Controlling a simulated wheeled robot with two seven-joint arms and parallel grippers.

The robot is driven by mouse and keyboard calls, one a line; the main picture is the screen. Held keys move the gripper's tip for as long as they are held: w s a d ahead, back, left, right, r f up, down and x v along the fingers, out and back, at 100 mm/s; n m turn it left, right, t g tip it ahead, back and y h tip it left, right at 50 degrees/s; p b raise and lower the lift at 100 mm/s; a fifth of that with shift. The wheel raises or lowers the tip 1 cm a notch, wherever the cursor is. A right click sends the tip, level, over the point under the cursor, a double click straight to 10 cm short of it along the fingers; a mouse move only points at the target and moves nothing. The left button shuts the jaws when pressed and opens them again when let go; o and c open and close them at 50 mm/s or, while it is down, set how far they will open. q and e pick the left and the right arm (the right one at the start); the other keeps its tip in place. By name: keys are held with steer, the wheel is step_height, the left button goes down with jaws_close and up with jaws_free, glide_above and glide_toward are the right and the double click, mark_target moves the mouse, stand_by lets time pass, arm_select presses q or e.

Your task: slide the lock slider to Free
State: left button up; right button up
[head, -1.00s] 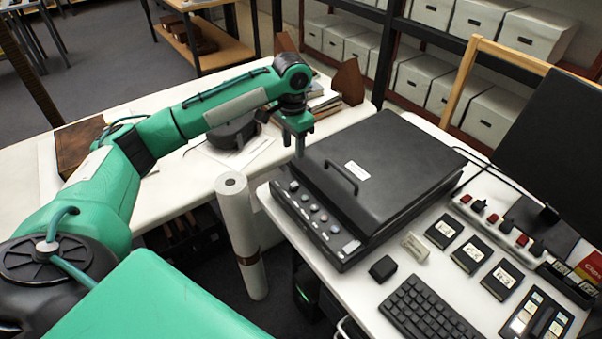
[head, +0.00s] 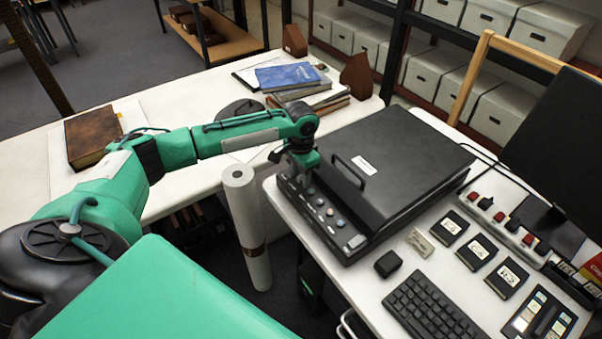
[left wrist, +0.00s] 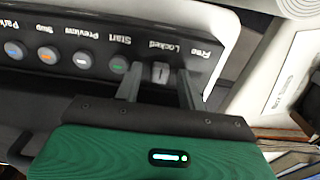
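The black scanner (head: 385,170) stands on the white table, with a row of round buttons on its front panel (head: 335,222). In the left wrist view, the small grey lock slider (left wrist: 160,72) sits at the Locked label, with the Free label beside it to the right. My left gripper (left wrist: 158,88) is open, one finger on each side of the slider, with a gap to it on both sides. In the head view, the left gripper (head: 303,178) is at the panel's far left end and hides the slider. My right gripper is not in view.
The scanner lid has a raised handle (head: 346,172) close to the gripper. A white paper roll (head: 246,225) stands left of the table. A keyboard (head: 433,305), a small black block (head: 389,264) and labelled black cards (head: 477,251) lie in front and to the right.

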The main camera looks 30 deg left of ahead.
mark_target(291, 171)
arm_select(q)
steer(key=shift+c, duration=0.4)
jaws_close()
steer(key=shift+w+a, duration=0.1)
steer(key=shift+a, duration=0.1)
steer(key=a, duration=0.1)
steer(key=w+a+p, duration=0.1)
steer(key=a, duration=0.1)
steer(key=shift+w+a+r, duration=0.1)
steer(key=shift+w+a, duration=0.2)
steer(key=shift+a, duration=0.2)
steer(key=shift+o, duration=0.4)
jaws_free()
steer(key=shift+a, duration=0.1)
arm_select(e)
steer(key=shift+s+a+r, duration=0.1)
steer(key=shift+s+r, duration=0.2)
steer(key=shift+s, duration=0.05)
